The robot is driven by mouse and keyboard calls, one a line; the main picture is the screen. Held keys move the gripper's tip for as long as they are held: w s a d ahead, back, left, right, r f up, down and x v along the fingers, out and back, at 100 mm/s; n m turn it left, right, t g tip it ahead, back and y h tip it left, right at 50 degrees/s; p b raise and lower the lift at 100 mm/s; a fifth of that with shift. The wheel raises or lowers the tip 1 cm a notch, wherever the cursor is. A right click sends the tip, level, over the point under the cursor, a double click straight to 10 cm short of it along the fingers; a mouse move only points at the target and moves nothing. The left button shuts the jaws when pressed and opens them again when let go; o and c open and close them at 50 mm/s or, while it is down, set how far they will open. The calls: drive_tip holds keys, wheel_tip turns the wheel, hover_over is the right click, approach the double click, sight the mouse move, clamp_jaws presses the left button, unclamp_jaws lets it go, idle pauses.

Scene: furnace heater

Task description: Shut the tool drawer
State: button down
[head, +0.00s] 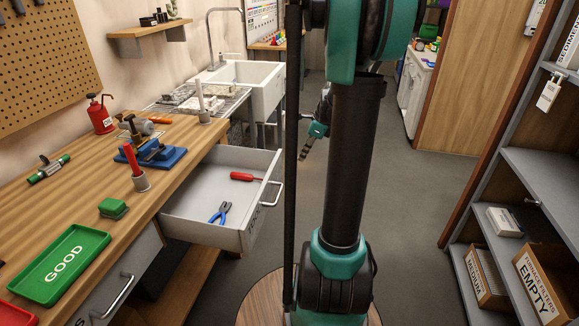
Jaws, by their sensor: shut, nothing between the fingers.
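The tool drawer (200,207) is a light grey drawer pulled out from under the wooden workbench. Its front faces right and carries a metal bar handle (275,193) and a partly readable label. A red-handled tool (245,177) and blue pliers (220,213) lie inside. My gripper (305,152) is in the head view, small and partly hidden behind my arm. It is right of the drawer's far front corner, apart from the drawer front in the picture. Its dark fingers point down and left, shut and empty.
The workbench (95,170) holds a green tray (62,265), a blue vise (150,155) and a red pump bottle (101,115). A closed lower drawer (115,290) is nearer. A grey shelf (545,180) with boxes stands right. The floor (420,220) between is clear.

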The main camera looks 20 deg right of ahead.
drive_tip(key=w+a+f, duration=0.3)
drive_tip(key=a+f, duration=0.3)
drive_tip(key=f, duration=0.2)
drive_tip(key=shift+w+a+f, duration=0.3)
drive_tip(key=shift+w+f, duration=0.05)
drive_tip(key=shift+f, duration=0.05)
drive_tip(key=shift+a, duration=0.1)
hover_over(217, 177)
drive_tip(key=shift+a, duration=0.1)
drive_tip(key=shift+s, duration=0.1)
idle(0.3)
